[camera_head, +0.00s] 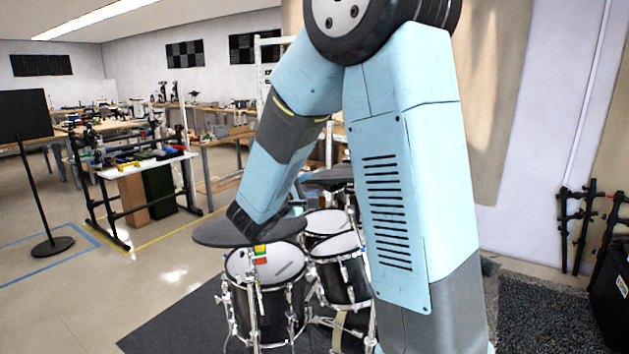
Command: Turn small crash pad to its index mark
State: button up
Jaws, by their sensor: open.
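A dark round pad (210,233), thin and disc-shaped, is mounted on a stand above the drums, left of centre. A second dark pad (328,177) is farther back, partly behind my arm. I cannot tell for sure which one is the small crash pad. My gripper (243,224) is the dark end of my forearm, over the near pad's upper side; it is open. Its fingertips blend into the dark pad, and I cannot tell whether they touch it. A small yellow, green and red marking (261,254) shows just below the near pad's front edge.
Several white-topped drums (265,262) stand under the pads on a dark mat (185,325). My upper arm hides much of the right side of the kit. A workbench (147,165) with tools is at the left. The floor left of the mat is clear.

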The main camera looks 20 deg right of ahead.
aim_at(320, 176)
jog(key=shift+x, duration=3.15)
jog(key=shift+c, duration=0.2)
jog(key=shift+s, duration=0.1)
grip_shut()
